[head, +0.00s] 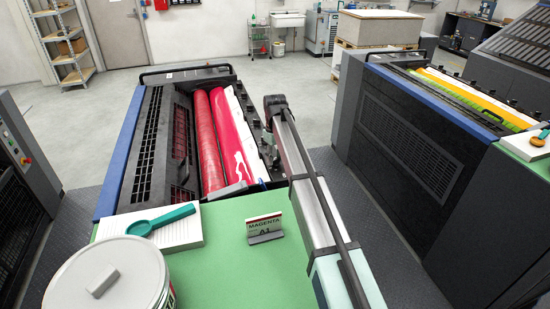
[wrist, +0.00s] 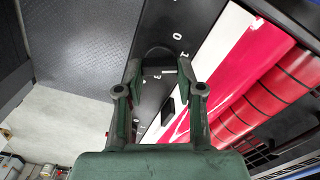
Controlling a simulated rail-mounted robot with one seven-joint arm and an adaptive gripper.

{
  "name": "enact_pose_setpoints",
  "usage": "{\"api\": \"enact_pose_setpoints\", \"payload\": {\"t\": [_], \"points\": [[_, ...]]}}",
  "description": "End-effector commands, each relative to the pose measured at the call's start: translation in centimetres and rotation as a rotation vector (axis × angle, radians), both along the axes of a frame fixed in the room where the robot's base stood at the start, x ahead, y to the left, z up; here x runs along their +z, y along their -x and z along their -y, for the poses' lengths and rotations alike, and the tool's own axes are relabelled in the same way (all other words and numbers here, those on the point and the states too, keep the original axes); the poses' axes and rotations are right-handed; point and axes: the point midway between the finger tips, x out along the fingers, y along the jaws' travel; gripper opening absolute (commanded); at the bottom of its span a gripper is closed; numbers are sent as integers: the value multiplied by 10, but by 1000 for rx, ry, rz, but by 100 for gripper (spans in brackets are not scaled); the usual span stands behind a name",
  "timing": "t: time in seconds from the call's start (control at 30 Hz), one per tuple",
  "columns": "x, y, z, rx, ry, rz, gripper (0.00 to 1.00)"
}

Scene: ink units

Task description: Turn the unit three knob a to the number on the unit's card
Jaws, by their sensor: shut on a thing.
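The magenta unit (head: 160,180) stands in the middle of the head view, with red rollers. Its card (head: 265,228) stands on the green top and reads MAGENTA, with what looks like A 1 below. In the wrist view my gripper (wrist: 158,72) has its two green fingers on either side of a dark round knob (wrist: 158,54) on the unit's black side strip and is shut on it. White marks and digits ring the knob; its pointer is not clear. Another black knob (wrist: 168,111) shows nearer, between the finger bases. In the head view my arm hides the fingertips.
A teal magnifier (head: 160,220) on a white pad and a white lidded tub (head: 108,280) sit on the green top (head: 220,270). A second unit (head: 410,130) with yellow and green rollers stands to the right, across a dark walkway.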

Motion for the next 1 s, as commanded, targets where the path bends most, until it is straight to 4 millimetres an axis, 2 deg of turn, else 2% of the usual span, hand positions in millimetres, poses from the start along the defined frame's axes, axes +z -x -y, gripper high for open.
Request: {"api": "enact_pose_setpoints", "payload": {"t": [0.47, 0.5, 0.53, 0.57, 0.87, 1.0], "points": [[-1, 1, 0, 16, 1, -2, 2], [-1, 1, 0, 16, 1, -2, 48], [-1, 1, 0, 16, 1, -2, 58], [-1, 1, 0, 15, 1, -2, 62], [0, 0, 0, 15, 0, 0, 62], [7, 0, 0, 15, 0, 0, 62]]}}
